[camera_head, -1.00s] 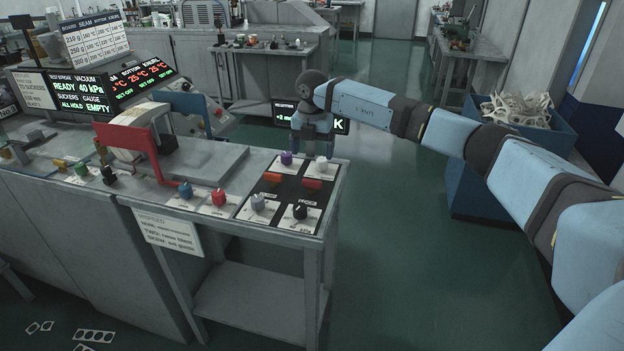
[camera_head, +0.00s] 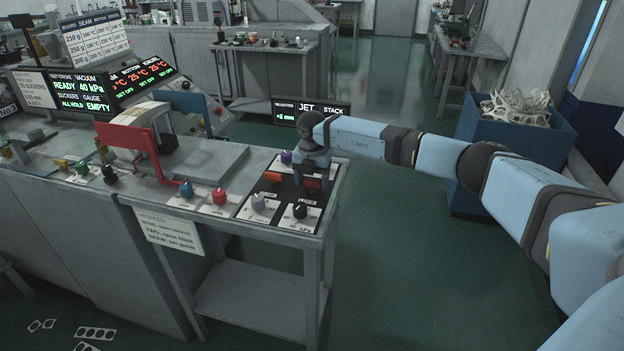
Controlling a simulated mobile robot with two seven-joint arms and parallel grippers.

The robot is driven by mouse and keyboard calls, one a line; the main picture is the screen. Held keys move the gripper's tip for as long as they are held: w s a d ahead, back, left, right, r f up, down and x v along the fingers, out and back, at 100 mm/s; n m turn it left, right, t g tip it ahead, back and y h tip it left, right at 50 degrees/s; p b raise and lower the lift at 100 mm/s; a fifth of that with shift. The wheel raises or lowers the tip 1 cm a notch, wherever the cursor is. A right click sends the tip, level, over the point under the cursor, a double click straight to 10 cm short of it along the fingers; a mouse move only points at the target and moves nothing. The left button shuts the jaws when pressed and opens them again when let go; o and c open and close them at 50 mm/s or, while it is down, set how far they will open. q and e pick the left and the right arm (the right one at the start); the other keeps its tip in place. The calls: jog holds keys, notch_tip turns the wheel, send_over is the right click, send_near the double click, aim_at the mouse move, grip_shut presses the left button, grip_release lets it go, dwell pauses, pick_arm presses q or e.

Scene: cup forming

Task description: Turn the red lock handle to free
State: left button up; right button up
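A red bar-shaped handle (camera_head: 312,183) sits on the dark panel on the bench top, on the panel's right side. A similar orange-red handle (camera_head: 272,176) sits to its left. The lettering beside them is too small to read, so which is the lock handle I cannot tell. My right gripper (camera_head: 311,184) points down over the right handle, with its fingers apart on either side of it. Whether the fingers touch the handle I cannot tell. The gripper hides the white knob behind and part of the handle. My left gripper is not in view.
Close by on the panel are a purple knob (camera_head: 286,157), a grey knob (camera_head: 258,201) and a black knob (camera_head: 300,211). A red knob (camera_head: 219,197) and a blue knob (camera_head: 186,189) stand to the left. A blue bin (camera_head: 545,148) stands on the floor at right.

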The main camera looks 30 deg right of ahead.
jog(key=c, duration=0.5)
jog(key=shift+n, duration=0.4)
jog(key=n, duration=0.3)
jog(key=shift+b, duration=0.4)
jog(key=n, duration=0.4)
jog(key=shift+b, duration=0.35)
jog(key=n+b, duration=0.1)
jog(key=n, duration=0.3)
jog(key=shift+n, duration=0.3)
jog(key=n+b, duration=0.1)
jog(key=n, duration=0.4)
jog(key=shift+n, duration=0.3)
jog(key=shift+r, duration=0.1)
